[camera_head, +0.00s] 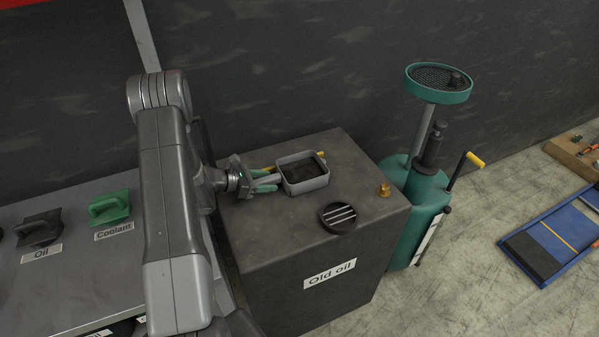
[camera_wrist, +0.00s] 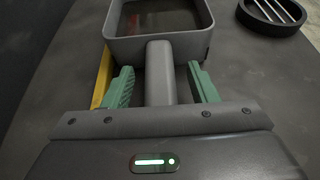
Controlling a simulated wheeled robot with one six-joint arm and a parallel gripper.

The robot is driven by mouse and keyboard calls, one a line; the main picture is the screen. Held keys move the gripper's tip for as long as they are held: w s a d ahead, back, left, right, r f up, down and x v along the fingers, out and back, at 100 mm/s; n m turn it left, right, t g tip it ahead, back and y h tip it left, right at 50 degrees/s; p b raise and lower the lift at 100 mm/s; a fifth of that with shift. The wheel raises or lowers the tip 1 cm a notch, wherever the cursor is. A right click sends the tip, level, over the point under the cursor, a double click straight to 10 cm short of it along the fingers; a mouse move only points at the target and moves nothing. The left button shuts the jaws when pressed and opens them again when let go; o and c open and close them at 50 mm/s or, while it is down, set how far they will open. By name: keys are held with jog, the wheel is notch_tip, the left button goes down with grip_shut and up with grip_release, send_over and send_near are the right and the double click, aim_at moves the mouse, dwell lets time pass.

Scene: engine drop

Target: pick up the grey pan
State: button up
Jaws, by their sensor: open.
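The grey pan (camera_head: 304,184) is a rectangular open pan with a dark inside, resting on top of the dark box labelled "Old oil" (camera_head: 270,235). In the wrist view the pan (camera_wrist: 200,50) is at the top, and its grey handle (camera_wrist: 160,75) points towards me. My gripper (camera_head: 268,182) is at the pan's left side, with green fingers. In the wrist view my gripper (camera_wrist: 160,88) is open, one finger on each side of the handle, with a gap visible on both sides. The dark inside of the pan is partly cut off there.
A yellow bar (camera_head: 320,154) lies behind the pan. A green drainer (camera_head: 425,195) stands right of the box. A bench with a green Coolant cap (camera_head: 110,207) is left.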

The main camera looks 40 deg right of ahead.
grip_shut()
jog(key=shift+r, duration=0.2)
jog(key=shift+r+b, duration=1.3)
jog(key=shift+r, duration=3.55)
jog(key=c, duration=0.7)
grip_release()
grip_shut()
